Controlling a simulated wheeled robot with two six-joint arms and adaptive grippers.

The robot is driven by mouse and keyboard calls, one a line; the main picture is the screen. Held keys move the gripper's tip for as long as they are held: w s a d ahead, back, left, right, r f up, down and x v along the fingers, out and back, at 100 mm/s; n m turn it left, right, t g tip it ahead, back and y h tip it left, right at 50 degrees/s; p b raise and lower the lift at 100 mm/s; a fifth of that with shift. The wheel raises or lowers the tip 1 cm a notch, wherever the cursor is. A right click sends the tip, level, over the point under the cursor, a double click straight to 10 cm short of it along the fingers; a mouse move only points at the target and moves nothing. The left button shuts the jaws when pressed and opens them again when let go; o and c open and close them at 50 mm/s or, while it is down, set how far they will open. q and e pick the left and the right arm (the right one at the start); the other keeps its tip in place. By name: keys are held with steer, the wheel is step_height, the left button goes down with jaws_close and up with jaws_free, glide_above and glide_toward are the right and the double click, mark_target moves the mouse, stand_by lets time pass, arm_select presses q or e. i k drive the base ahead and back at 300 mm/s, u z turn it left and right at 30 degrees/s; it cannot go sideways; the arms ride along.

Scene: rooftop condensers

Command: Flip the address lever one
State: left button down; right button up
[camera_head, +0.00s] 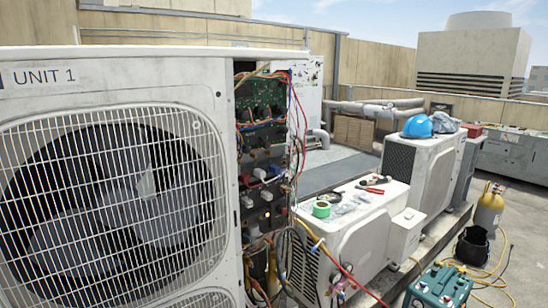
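A large white condenser (228,130) labelled UNIT 1 fills the left side. Its wiring bay (262,158) stands open at its right edge. A green circuit board (258,95) is at the top of the bay. Below it are dark modules with small white and red parts (262,173) and a small orange light (267,214). Which of these parts is the address lever is too small to tell, and so is its position. Neither of my grippers is in view.
Loose red, yellow and dark wires (300,110) hang across and beside the bay. A lower white unit (365,228) at right carries green tape (321,209) and red-handled tools (375,190). A teal device (440,288) and a yellow cylinder (489,212) stand at lower right.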

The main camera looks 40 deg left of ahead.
mark_target(248, 149)
steer(key=u, duration=0.4)
steer(key=i, duration=1)
steer(key=u, duration=0.5)
